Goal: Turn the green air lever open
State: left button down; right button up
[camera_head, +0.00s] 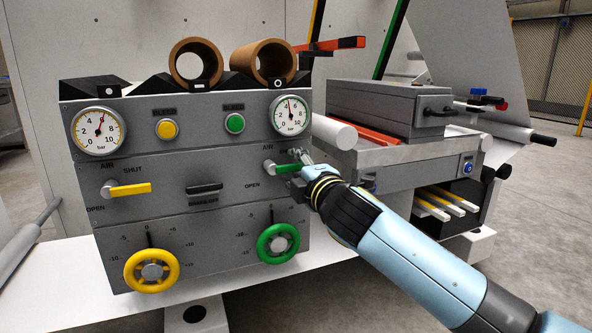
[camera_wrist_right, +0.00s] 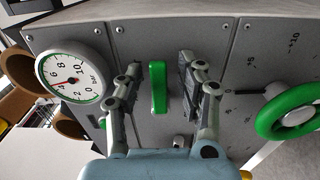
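The green air lever (camera_head: 288,168) is on the right half of the grey panel, below the green-rimmed gauge. It lies roughly level in the head view, pointing right from its pivot, with an OPEN label below left of it. My right gripper (camera_head: 303,163) is at its right end in the head view, partly hiding that area. In the right wrist view the green lever (camera_wrist_right: 158,87) stands between the two spread fingers of my right gripper (camera_wrist_right: 160,68), with a gap on both sides. The fingers hold nothing. My left gripper is not in view.
The green handwheel (camera_head: 278,243) sits below the lever, and the green-rimmed gauge (camera_head: 289,115) above it. A yellow lever (camera_head: 130,189) and a black-handled brake control (camera_head: 204,189) are to the left. A roller machine (camera_head: 390,105) stands to the right.

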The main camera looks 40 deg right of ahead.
jog(key=shift+c, duration=0.2)
grip_shut()
dwell(0.4)
